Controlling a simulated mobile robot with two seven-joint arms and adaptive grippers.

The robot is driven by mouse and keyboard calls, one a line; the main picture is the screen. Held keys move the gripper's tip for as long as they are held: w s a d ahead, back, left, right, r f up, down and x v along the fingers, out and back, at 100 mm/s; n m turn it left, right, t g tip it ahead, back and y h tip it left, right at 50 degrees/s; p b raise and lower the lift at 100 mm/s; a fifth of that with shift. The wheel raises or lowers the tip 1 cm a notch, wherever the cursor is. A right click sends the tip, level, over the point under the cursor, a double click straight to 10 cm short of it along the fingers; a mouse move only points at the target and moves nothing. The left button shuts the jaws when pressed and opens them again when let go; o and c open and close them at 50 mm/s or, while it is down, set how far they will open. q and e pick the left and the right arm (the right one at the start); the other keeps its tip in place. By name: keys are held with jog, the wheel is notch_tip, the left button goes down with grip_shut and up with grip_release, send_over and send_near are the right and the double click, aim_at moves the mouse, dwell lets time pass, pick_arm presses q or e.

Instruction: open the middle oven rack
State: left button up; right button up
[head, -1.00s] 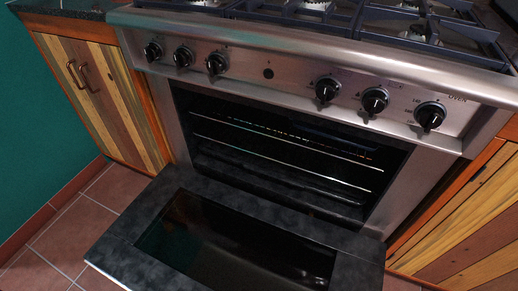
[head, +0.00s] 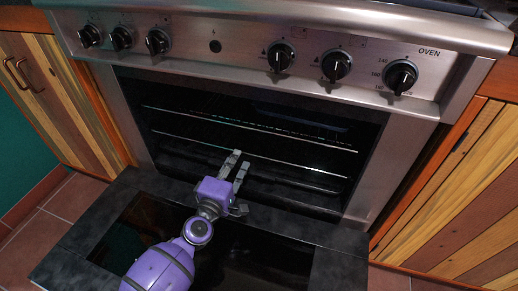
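The oven (head: 432,140) stands with its dark door (head: 335,264) folded down and its cavity open. Inside, the thin bright front edges of two racks cross the cavity: an upper rack (head: 300,139) and a lower rack (head: 290,164). Both look pushed in; I cannot tell for sure which is the middle one. My purple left gripper (head: 239,161) is over the lowered door, its fingers pointing into the cavity near the lower rack's edge. The fingers are apart with nothing seen between them; contact with the rack cannot be told. My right gripper is not in view.
Black knobs (head: 337,66) line the steel panel above the cavity. Wooden cabinets stand at the left (head: 65,110) and right (head: 450,190). The lowered door juts out over the tiled floor (head: 50,225). The cavity's right part is clear.

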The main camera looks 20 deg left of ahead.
aim_at(245, 142)
pick_arm(q)
jog(key=w+b, duration=0.1)
jog(key=w, duration=0.7)
jog(key=shift+w+r, duration=0.1)
jog(key=shift+w, duration=0.2)
grip_shut()
jog(key=shift+d, duration=0.1)
